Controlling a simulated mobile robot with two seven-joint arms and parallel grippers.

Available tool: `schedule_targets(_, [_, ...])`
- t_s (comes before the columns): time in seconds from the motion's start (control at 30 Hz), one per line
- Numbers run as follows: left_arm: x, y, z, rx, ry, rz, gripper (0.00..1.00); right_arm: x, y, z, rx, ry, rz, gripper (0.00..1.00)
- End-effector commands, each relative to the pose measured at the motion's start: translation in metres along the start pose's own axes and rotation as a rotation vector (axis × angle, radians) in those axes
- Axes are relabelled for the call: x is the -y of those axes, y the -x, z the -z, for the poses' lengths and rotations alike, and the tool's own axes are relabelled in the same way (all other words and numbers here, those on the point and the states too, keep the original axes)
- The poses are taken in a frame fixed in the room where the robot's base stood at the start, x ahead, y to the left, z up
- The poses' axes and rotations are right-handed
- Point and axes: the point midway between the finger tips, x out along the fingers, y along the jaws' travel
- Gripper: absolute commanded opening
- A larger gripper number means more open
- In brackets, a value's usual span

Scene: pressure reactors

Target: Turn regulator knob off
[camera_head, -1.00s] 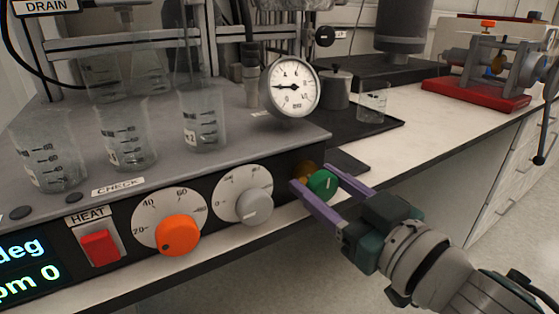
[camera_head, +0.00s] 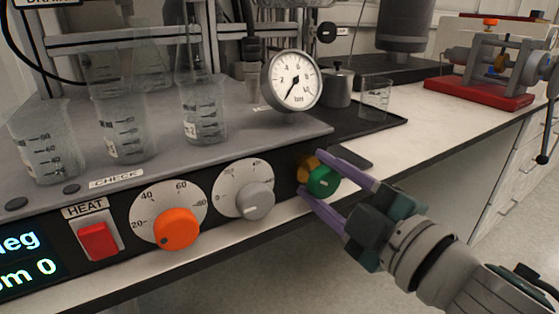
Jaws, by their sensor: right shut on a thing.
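The green regulator knob (camera_head: 323,181) sits at the right end of the front panel, in front of a brass-coloured fitting (camera_head: 307,167). Its white mark lies at a slant, close to level. My right gripper (camera_head: 311,172) comes in from the lower right. Its purple fingers are shut on the green knob, one above and one below. The round pressure gauge (camera_head: 292,80) stands above and left of the knob, with its needle pointing down and left. My left gripper is not in view.
An orange knob (camera_head: 177,229), a grey knob (camera_head: 256,201) and a red heat switch (camera_head: 97,240) line the panel left of the green knob. Glass beakers (camera_head: 203,112) stand on the grey top. A glass beaker (camera_head: 375,96) stands on the black tray behind.

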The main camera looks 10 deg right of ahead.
Motion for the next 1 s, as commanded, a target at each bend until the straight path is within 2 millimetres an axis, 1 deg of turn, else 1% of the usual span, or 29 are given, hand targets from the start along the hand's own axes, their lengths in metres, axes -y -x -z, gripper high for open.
schedule_targets(0.2, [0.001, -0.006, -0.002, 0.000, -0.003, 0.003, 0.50, 0.001, 0.000, -0.001, -0.002, 0.209, 0.000, 0.00])
schedule_targets(0.5, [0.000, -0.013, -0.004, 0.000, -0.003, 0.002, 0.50, 0.001, 0.000, -0.001, -0.001, 0.461, -0.001, 0.00])
schedule_targets(0.73, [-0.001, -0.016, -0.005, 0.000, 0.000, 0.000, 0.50, 0.001, 0.000, -0.001, -0.001, 0.594, -0.001, 0.00])
schedule_targets(1.0, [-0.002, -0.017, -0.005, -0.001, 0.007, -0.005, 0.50, 0.001, 0.000, 0.000, -0.001, 0.669, 0.000, 0.00])
